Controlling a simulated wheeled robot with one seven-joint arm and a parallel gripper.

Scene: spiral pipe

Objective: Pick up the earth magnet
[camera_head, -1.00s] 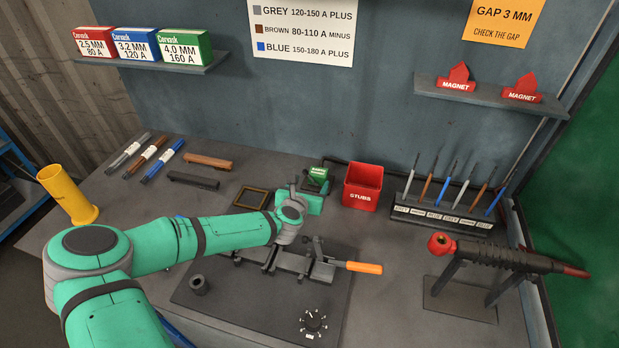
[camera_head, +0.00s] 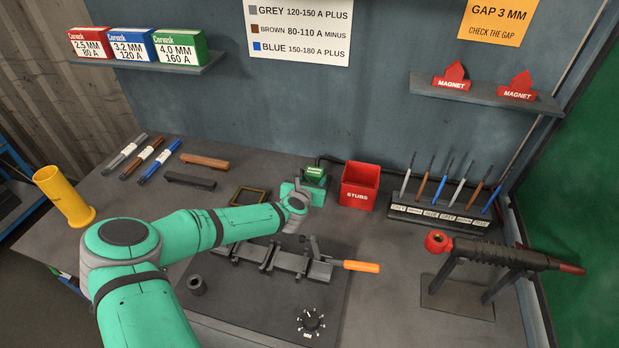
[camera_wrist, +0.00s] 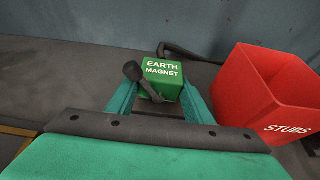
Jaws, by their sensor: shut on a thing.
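The earth magnet is a small green block with white lettering, at the back of the workbench in the head view (camera_head: 315,175). In the wrist view the earth magnet (camera_wrist: 163,69) sits between the two green fingers, with a dark lever in front of it. My gripper (camera_wrist: 160,92) is shut on the magnet, one finger on each side. In the head view my gripper (camera_head: 298,190) is at the magnet's left and front, and partly covers it. The magnet's underside is hidden, so I cannot tell whether it touches the bench.
A red STUBS bin (camera_head: 359,186) stands close to the magnet's right. A dark cable (camera_wrist: 190,52) runs behind it. A rack of rods (camera_head: 441,213) is farther right. A clamp fixture with an orange handle (camera_head: 362,267) lies in front. Two red magnets (camera_head: 453,77) sit on the wall shelf.

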